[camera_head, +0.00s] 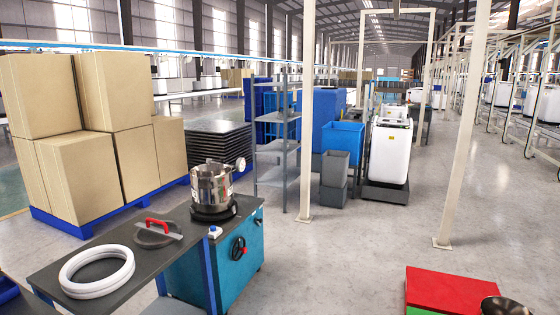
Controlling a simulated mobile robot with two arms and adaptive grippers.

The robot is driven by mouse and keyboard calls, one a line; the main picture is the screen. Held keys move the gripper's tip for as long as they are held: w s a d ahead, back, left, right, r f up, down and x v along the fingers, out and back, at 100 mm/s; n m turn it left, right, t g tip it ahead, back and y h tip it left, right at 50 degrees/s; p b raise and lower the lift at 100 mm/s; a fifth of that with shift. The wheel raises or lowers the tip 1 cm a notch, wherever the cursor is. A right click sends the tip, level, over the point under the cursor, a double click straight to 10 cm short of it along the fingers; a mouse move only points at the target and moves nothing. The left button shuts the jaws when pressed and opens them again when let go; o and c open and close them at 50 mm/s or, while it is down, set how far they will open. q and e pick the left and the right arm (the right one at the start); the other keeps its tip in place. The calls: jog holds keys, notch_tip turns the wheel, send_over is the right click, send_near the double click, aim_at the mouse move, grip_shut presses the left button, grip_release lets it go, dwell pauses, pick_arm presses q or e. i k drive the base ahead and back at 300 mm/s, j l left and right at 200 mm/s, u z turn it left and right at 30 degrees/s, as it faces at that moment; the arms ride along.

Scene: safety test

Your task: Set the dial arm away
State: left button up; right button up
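A black round dial with a small reddish mark (239,248) is on the front of the teal cabinet (205,278). It may be the dial of the task; I cannot tell a separate dial arm or its angle at this size. A steel pot (212,184) stands on a black round base (214,212) on top of the dark worktop (120,292). A blue-and-white button box (215,232) sits at the worktop edge above the dial. Neither of my grippers is in view.
A grey disc with a red handle (157,233) and white rings (97,272) lie on the worktop. Boxes on a blue pallet (75,165) stand behind, left. A grey shelf (285,150) and posts (306,110) stand beyond. A red block (445,290) is at lower right. Floor between is clear.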

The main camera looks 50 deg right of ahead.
aim_at(240, 166)
jog(key=z, duration=1.2)
jog(key=i, duration=0.55)
jog(key=i+z, duration=0.3)
jog(key=i, duration=0.35)
jog(key=i+z, duration=0.3)
jog(key=i, duration=0.4)
jog(key=i+j+z, duration=0.25)
jog(key=i, duration=0.4)
jog(key=i+l+u, duration=0.2)
jog(key=i, duration=0.3)
jog(key=i+l+u, duration=0.2)
jog(key=i, duration=0.35)
jog(key=i+l+u, duration=0.1)
jog(key=i+u, duration=0.2)
jog(key=u, duration=0.15)
jog(key=i+l+u, duration=0.2)
jog(key=u, duration=0.3)
jog(key=i+l+u, duration=0.25)
jog(key=u, duration=0.2)
jog(key=i+l+u, duration=0.15)
jog(key=l+u, duration=0.35)
jog(key=j, duration=0.1)
